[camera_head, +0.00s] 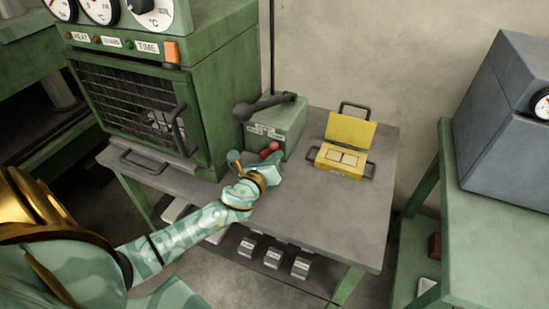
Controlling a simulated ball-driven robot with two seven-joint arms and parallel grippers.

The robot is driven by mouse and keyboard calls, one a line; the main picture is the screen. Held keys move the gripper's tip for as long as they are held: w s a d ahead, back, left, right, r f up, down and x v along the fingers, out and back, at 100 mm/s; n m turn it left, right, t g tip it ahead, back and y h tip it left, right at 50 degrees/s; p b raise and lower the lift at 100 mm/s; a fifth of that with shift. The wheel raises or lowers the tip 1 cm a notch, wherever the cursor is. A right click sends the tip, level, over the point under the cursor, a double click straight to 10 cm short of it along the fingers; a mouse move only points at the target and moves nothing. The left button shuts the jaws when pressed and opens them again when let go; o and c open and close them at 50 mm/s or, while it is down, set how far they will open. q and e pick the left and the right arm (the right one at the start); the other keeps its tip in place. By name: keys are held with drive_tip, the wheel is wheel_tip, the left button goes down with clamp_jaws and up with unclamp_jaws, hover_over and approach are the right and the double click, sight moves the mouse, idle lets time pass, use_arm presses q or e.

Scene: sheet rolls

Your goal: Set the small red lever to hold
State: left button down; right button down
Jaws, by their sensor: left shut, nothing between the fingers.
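The small red lever (269,149) has a red knob and sits low on the front of a green box (286,122) with white labels. The label text is too small to read surely, so I cannot tell its setting. My left gripper (255,160) is shut and empty, right by the lever at its left and lower side. I cannot tell whether it touches the lever. A larger dark lever (262,107) lies across the top of the green box. My right gripper is not in view.
The green box stands on a grey table (345,215). A green oven (160,95) with a mesh door is at its left, and an open yellow case (343,158) at its right. Several grey blocks (272,257) lie below. The table's front right is clear.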

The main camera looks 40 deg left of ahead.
use_arm(q)
drive_tip(key=shift+a+r+n, duration=0.25)
drive_tip(key=shift+r+n, duration=0.1)
drive_tip(key=shift+n, duration=0.35)
drive_tip(key=shift+s+a+r+n, duration=0.1)
drive_tip(key=shift+a+r+n, duration=0.15)
drive_tip(key=shift+n, duration=0.35)
drive_tip(key=shift+s+a+r+p, duration=0.1)
drive_tip(key=shift+a+r+p, duration=0.3)
drive_tip(key=shift+p, duration=0.15)
drive_tip(key=shift+s+a, duration=0.1)
